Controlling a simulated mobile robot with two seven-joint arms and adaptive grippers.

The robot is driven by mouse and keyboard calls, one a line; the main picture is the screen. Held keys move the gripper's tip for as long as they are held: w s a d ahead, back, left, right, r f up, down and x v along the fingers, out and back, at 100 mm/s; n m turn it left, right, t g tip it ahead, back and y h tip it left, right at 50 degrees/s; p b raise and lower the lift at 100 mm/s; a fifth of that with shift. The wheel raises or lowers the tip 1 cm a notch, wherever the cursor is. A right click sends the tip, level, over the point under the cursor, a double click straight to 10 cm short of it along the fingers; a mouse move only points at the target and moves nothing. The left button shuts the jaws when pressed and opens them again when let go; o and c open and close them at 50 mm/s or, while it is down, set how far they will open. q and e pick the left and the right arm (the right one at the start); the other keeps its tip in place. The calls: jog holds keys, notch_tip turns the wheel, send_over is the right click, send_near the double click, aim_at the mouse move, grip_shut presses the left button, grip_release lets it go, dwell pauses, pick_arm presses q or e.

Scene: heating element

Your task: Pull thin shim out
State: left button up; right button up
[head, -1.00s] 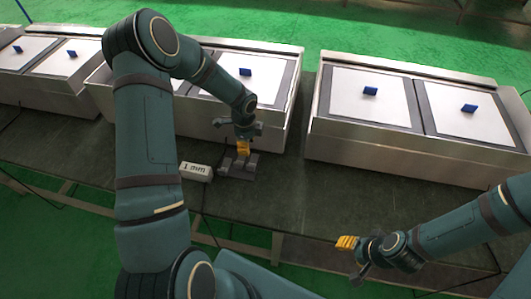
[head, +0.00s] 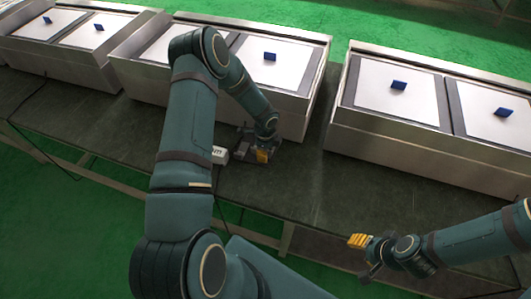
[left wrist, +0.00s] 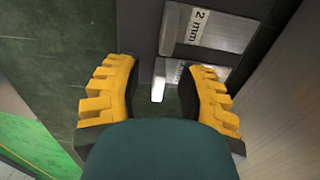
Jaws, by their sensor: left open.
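My left gripper (head: 262,156) is over the dark bench beside a small dark grey holder (head: 247,133). In the left wrist view its yellow fingers (left wrist: 160,95) are spread apart. A narrow pale metal strip (left wrist: 158,82), which looks like the thin shim, shows in the gap between them, with no visible contact. Next to it, grey holder blocks carry a "2 mm" label (left wrist: 199,24) and a second label partly hidden by the right finger. A white label block (head: 219,154) is partly covered by my left arm. My right gripper (head: 359,241) hangs in front of the bench, apart from everything; its jaw gap is unclear.
Metal heating units with white plates and blue handles stand along the back of the bench, including one at right (head: 400,105). A metal side wall (left wrist: 285,90) rises close to the left gripper's right side. The bench (head: 310,190) is clear to the right of the holder.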

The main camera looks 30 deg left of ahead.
pick_arm(q)
jog(key=shift+o, duration=0.3)
jog(key=shift+f, duration=0.15)
grip_shut()
